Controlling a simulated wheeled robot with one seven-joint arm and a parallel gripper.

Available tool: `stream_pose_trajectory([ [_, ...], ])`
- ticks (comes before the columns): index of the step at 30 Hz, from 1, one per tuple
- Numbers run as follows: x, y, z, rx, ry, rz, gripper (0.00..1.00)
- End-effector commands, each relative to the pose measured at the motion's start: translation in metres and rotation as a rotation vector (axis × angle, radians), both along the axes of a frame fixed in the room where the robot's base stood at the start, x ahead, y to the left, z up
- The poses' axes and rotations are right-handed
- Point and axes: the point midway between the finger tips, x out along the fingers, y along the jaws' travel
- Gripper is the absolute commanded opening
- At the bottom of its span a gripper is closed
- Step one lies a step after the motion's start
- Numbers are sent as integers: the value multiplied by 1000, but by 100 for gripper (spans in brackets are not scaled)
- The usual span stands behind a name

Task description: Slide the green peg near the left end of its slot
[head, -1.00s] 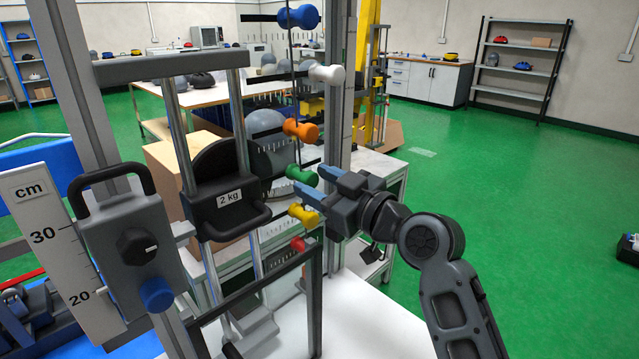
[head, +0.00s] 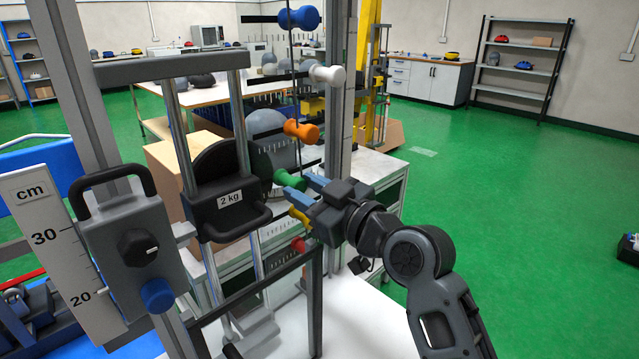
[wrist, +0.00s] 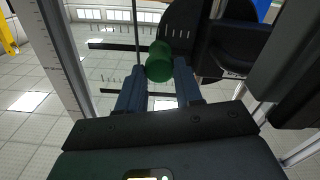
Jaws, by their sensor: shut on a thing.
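The green peg (head: 289,179) sticks out from the drop tower at mid height, right of the black 2 kg carriage (head: 228,199). My gripper (head: 298,184) reaches in from the right with its blue fingers shut on the peg. In the wrist view the green peg (wrist: 159,62) shows between the two blue finger ends (wrist: 160,78).
The orange peg (head: 301,132) is just above, with white (head: 327,76) and blue (head: 299,17) pegs higher. The yellow peg (head: 298,217) is close under my fingers, and the red peg (head: 299,244) lower. A tower upright (head: 341,105) stands right of the pegs.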

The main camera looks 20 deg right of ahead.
Motion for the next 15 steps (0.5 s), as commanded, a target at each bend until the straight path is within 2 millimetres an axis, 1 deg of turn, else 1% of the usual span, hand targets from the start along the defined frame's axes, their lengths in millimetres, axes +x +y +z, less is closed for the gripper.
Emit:
stream_pose_trajectory([
  [1,-5,19,0,3,5,22,0],
  [3,-8,29,-1,3,6,22,0],
  [6,-10,34,-1,4,4,21,0],
  [14,-10,35,-1,4,4,22,0],
  [15,-10,35,-1,5,5,22,38],
])
